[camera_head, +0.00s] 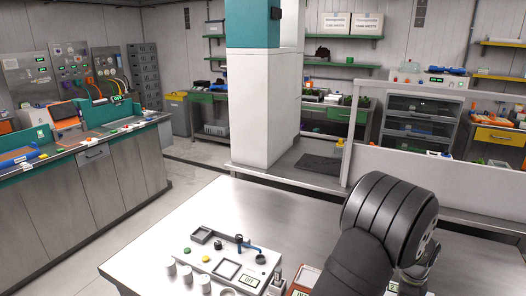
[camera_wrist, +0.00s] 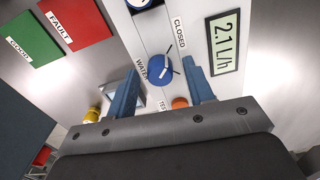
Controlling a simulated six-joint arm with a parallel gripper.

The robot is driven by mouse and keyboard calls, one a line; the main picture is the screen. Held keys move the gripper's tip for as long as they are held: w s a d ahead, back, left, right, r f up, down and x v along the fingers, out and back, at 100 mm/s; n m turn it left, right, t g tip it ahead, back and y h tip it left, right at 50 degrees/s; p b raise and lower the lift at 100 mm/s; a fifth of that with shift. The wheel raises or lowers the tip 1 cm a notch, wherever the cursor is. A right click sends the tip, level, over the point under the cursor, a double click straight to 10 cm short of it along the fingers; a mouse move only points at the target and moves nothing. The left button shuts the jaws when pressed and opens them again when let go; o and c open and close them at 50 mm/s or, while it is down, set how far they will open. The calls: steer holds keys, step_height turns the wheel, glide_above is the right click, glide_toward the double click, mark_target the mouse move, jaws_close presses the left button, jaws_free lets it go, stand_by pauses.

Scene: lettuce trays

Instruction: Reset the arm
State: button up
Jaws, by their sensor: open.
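In the wrist view, the two blue-grey fingers of my gripper (camera_wrist: 160,66) are spread apart, with nothing held between them. A round blue knob (camera_wrist: 158,70) labelled WATER shows between the fingertips, on a pale panel. The word CLOSED is printed beside it. I cannot tell how far the fingertips are from the knob. In the head view, my dark arm is at the lower right, and my gripper's fingers cannot be made out there.
In the wrist view, a display (camera_wrist: 224,43) reads 2.1 L/h. Green GOOD (camera_wrist: 28,40) and red FAULT (camera_wrist: 76,20) squares lie left. An orange button (camera_wrist: 180,103) is near the right finger. In the head view, the metal table (camera_head: 150,240) has bare room at left.

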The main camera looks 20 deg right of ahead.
steer(key=m, duration=0.7)
stand_by(0.4)
steer(key=shift+o, duration=0.2)
steer(key=o, duration=1.1)
steer(key=w+a+r+n, duration=0.2)
steer(key=r+n, duration=0.1)
steer(key=r, duration=0.5)
steer(key=w+a+r+n, duration=0.2)
steer(key=w+r+n, duration=0.1)
steer(key=r, duration=0.5)
steer(key=shift+w+a+r+n, duration=0.2)
steer(key=shift+w+a+n, duration=0.2)
steer(key=shift+n, duration=0.2)
step_height(320, 180, down, 10)
steer(key=shift+a+r, duration=0.15)
steer(key=shift+r, duration=0.1)
steer(key=shift+r, duration=0.1)
